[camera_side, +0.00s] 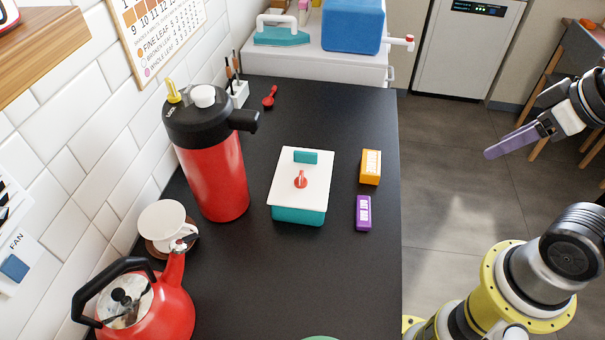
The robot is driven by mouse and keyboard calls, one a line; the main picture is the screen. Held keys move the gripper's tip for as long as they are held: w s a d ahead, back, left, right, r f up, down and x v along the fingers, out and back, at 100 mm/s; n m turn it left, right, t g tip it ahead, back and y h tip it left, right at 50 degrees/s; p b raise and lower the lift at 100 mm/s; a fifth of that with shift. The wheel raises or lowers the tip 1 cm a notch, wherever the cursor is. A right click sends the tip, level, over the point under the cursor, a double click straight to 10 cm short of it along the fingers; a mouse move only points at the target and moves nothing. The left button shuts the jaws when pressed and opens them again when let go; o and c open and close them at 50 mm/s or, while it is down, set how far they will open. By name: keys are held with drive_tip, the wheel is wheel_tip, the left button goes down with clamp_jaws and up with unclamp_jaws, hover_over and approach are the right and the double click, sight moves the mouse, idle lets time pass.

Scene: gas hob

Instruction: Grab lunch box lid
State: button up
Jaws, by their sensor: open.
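The lunch box (299,215) is teal and stands on the black counter, near its middle. Its white lid (287,186) lies on top, with a small red part (300,179) at the centre and a teal tab (305,157) at the far edge. My gripper (487,154) is at the right, in the air beyond the counter's right edge and well apart from the lid. It is open and empty, with purplish finger pads. Only one finger shows clearly from this side.
An orange box (371,167) and a purple box (363,213) sit right of the lunch box. A red dispenser (212,175), a red kettle (165,305) and a white cup (162,221) stand to its left.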

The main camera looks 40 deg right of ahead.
drive_tip(key=w+a+r+n+t+y, duration=0.1)
drive_tip(key=w+a+r+n, duration=0.2)
drive_tip(key=w+r+n, duration=0.45)
drive_tip(key=n+g+y, duration=0.2)
drive_tip(key=g, duration=0.2)
hover_over(308, 153)
drive_tip(key=s+d, duration=0.2)
drive_tip(key=f, duration=2.1)
drive_tip(key=shift+w+a+f, duration=0.15)
drive_tip(key=shift+w+f, duration=0.1)
drive_tip(key=shift+f, duration=0.1)
drive_tip(key=shift+t, duration=0.3)
drive_tip(key=shift+x, duration=3)
clamp_jaws()
